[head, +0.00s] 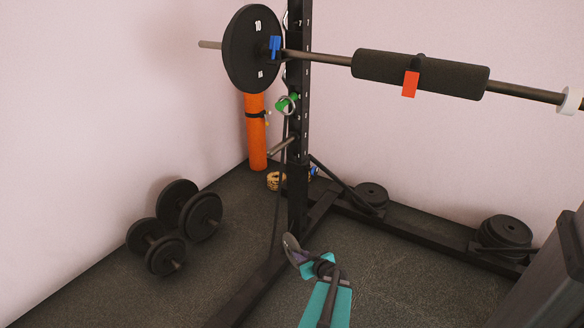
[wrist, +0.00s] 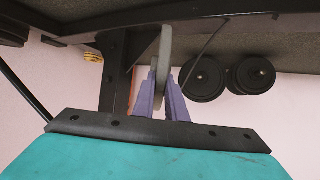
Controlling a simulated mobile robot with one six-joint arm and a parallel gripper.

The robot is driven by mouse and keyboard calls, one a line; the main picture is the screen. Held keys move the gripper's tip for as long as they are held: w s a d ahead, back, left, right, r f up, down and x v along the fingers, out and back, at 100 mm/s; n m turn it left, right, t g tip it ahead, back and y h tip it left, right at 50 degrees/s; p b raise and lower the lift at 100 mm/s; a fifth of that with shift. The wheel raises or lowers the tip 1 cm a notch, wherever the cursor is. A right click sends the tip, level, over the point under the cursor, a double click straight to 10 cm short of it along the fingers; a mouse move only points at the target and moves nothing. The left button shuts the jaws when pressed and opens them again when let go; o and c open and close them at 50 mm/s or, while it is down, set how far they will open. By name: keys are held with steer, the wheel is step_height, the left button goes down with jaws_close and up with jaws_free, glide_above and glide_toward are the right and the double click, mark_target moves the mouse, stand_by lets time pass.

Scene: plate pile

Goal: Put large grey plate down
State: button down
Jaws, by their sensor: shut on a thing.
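The large grey plate (head: 290,243) is held on edge, upright, in the head view, in front of the rack's base. It also shows edge-on as a thin grey strip in the wrist view (wrist: 165,46). My gripper (head: 298,254) has purple fingers, which in the wrist view (wrist: 162,78) are shut on the plate from both sides. The plate is raised; its height above the floor is hard to tell. One pile of black plates (head: 371,192) lies near the rack's back corner, and another pile (head: 506,230) lies at the right.
The black rack upright (head: 298,150) and its floor beam (head: 262,288) stand close to my gripper. A barbell (head: 325,57) with a black pad crosses above. Dumbbells (head: 165,240) lie at left, and an orange roller (head: 257,135) stands in the corner. Dark floor (head: 410,265) is clear at right.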

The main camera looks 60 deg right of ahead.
steer(key=shift+r, duration=0.2)
steer(key=w+d+f+b, duration=0.1)
steer(key=w+d+b, duration=0.1)
steer(key=w+d, duration=0.7)
steer(key=shift+w+d+f, duration=0.25)
steer(key=shift+d, duration=1.8)
step_height(320, 180, down, 4)
steer(key=shift+r+b, duration=0.25)
steer(key=shift+b, duration=0.7)
steer(key=c, duration=1.8)
jaws_free()
steer(key=shift+a+f, duration=0.1)
steer(key=shift+f, duration=0.1)
